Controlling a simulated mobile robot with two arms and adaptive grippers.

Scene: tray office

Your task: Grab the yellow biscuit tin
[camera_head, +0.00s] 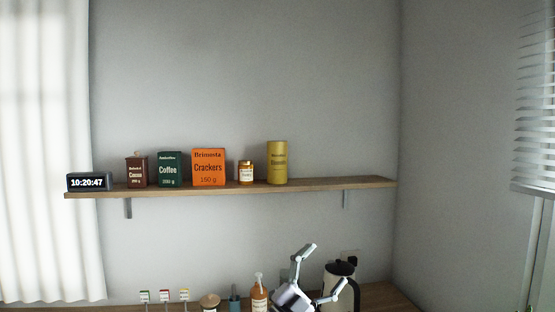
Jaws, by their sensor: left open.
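The yellow biscuit tin (277,163) is a tall cylinder standing upright on the wooden wall shelf (340,184), right of a small honey-coloured jar. My left gripper (325,272) is low in the head view, below the shelf and to the right of the tin. Its two fingers are spread apart with nothing between them. It is well apart from the tin. My right gripper is not in view.
Left of the tin stand the jar (246,172), orange crackers box (209,167), green coffee box (169,169), brown cocoa tin (137,170) and clock (89,182). The shelf is free right of the tin.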

